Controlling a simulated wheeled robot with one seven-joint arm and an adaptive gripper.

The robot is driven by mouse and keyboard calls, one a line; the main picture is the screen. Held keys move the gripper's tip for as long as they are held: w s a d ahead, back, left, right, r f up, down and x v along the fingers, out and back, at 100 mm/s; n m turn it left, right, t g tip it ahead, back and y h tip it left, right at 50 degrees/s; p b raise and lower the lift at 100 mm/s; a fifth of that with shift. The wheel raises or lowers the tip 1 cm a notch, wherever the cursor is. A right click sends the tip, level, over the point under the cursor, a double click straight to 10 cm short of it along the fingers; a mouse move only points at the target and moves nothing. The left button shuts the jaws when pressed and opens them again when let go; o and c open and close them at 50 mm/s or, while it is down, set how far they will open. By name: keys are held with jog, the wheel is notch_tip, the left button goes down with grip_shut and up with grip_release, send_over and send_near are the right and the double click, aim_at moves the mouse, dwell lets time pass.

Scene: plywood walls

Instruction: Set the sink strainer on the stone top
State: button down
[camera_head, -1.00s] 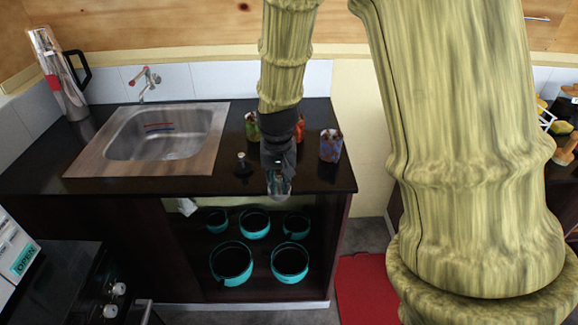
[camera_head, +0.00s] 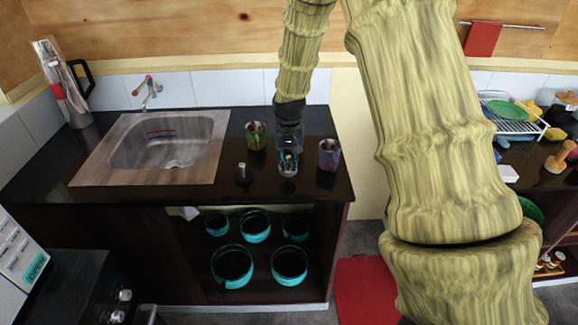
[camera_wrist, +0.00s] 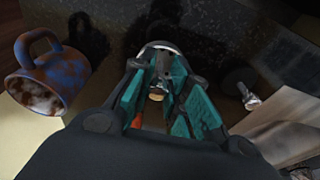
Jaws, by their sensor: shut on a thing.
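The stone top (camera_head: 215,192) is the glossy black counter around the sink. My gripper (camera_head: 288,168) points down over its right part, between two mugs. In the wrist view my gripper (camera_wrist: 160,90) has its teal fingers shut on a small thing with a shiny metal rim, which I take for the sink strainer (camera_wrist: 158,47). The fingers and dark links hide most of it. I cannot tell whether it touches the stone top.
The sink (camera_head: 168,140) with wooden surround lies further left. Teal-rimmed pots (camera_head: 232,264) sit on the shelf below.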

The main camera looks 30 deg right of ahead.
aim_at(288, 168)
jog(key=shift+s+f+p, duration=0.1)
jog(key=shift+f+p, duration=0.2)
jog(key=shift+f, duration=0.1)
jog(key=shift+f+p, duration=0.5)
jog(key=shift+f, duration=0.8)
jog(key=shift+f, duration=0.15)
jog(key=c, duration=1.4)
grip_release()
jog(key=shift+o, duration=0.2)
notch_tip(288, 168, up, 12)
jog(key=s+b, duration=0.1)
jog(key=b, duration=0.2)
jog(key=shift+s+a, duration=0.25)
jog(key=shift+a, duration=0.2)
